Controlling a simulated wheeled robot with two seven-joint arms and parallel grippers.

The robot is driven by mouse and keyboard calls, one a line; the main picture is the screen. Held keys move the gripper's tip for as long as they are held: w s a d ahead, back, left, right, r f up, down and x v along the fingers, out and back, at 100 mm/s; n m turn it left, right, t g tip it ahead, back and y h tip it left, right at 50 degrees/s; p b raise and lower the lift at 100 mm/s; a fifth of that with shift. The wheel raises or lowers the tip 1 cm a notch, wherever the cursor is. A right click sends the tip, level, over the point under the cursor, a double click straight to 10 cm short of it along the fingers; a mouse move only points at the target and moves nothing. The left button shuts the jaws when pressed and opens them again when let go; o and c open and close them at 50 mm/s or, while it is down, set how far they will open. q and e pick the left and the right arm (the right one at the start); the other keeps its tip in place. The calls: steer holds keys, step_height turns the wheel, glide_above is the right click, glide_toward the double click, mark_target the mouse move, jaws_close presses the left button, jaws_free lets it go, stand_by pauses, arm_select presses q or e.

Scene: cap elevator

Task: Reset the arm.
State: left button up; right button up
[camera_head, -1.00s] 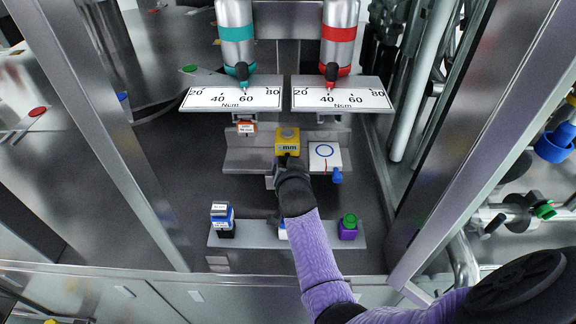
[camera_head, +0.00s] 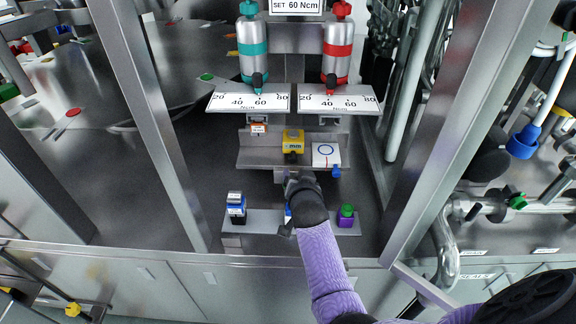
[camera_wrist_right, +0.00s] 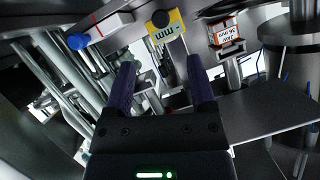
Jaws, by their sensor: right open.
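My right gripper (camera_head: 299,180) is in the middle of the workspace in the head view, just in front of the step that bears the yellow "mm" block (camera_head: 293,141). In the wrist view its two dark fingers (camera_wrist_right: 160,88) stand apart with nothing between them. The yellow block (camera_wrist_right: 165,27) shows beyond the fingertips there, clear of them. My right arm with its purple sleeve reaches in from the lower right and hides part of the front shelf. My left gripper is not in view.
A white block with a blue knob (camera_head: 326,155) and an orange-labelled block (camera_head: 258,129) flank the yellow block. The front shelf (camera_head: 265,222) bears a blue-and-black piece (camera_head: 236,208) and a purple piece with green top (camera_head: 346,216). Metal posts (camera_head: 430,130) stand either side. Teal (camera_head: 253,45) and red (camera_head: 338,45) tools hang behind.

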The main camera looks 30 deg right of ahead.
steer(key=s+a+f+n+g+y, duration=0.1)
steer(key=s+a+n+g+y, duration=0.35)
steer(key=s, duration=1.05)
steer(key=s+a+n+g+y, duration=0.1)
steer(key=s+a+n+g, duration=0.65)
steer(key=s, duration=0.75)
step_height(320, 180, down, 18)
steer(key=s+m+t+b, duration=0.1)
steer(key=b, duration=0.1)
steer(key=s+d+f+g+b, duration=0.1)
steer(key=s+d+f, duration=0.1)
steer(key=s+f, duration=1.2)
steer(key=shift+d, duration=0.25)
steer(key=shift+s, duration=0.1)
